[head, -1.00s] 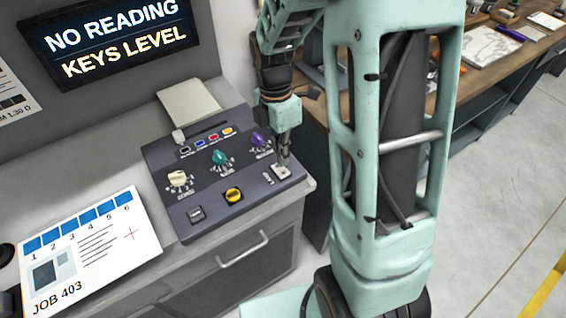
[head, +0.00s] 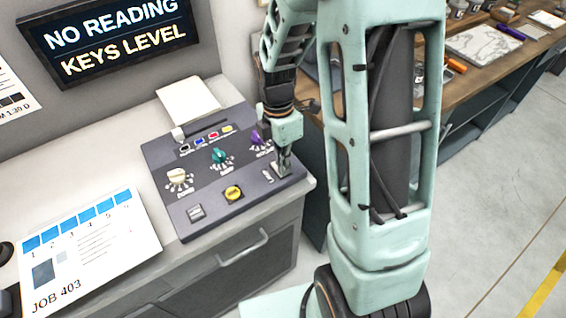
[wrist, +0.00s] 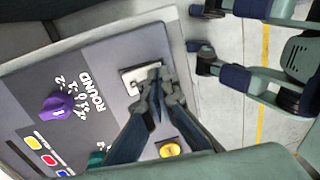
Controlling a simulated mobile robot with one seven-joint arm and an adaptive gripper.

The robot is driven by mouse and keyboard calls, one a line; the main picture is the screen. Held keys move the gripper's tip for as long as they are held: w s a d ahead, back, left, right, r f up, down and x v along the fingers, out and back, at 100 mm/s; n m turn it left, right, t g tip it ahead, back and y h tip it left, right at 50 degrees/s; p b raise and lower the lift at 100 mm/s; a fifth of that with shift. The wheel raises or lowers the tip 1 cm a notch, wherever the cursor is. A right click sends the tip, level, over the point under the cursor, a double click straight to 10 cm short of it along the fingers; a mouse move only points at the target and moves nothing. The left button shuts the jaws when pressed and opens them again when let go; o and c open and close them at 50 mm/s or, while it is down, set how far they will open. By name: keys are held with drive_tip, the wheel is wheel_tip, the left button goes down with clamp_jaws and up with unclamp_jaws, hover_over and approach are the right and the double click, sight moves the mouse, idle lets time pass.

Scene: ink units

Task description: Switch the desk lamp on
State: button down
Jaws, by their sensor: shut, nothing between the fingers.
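My gripper (head: 284,170) is shut and empty, pointing down at the right end of the dark control panel (head: 208,188). In the wrist view its fingertips (wrist: 157,80) overlap a pale square switch plate (wrist: 131,82). The fingers hide part of the plate and its switch; I cannot tell whether they press on it. In the head view the plate is mostly covered by the gripper, beside a small white label. I cannot make out the desk lamp itself, but the desk surface and job card (head: 90,240) look brightly lit.
The panel also has a cream knob (head: 179,177), a teal knob (head: 219,155), a purple knob (wrist: 56,106), a yellow button (head: 233,193) and several small coloured buttons. A screen (head: 110,38) reads "NO READING KEYS LEVEL". A wooden bench (head: 480,75) with tools stands at right.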

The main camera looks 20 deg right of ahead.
drive_tip(key=shift+w, duration=0.1)
drive_tip(key=shift+w+a+r, duration=0.2)
drive_tip(key=shift+w+r, duration=0.1)
drive_tip(key=shift+w, duration=0.3)
drive_tip(key=shift+p, duration=0.3)
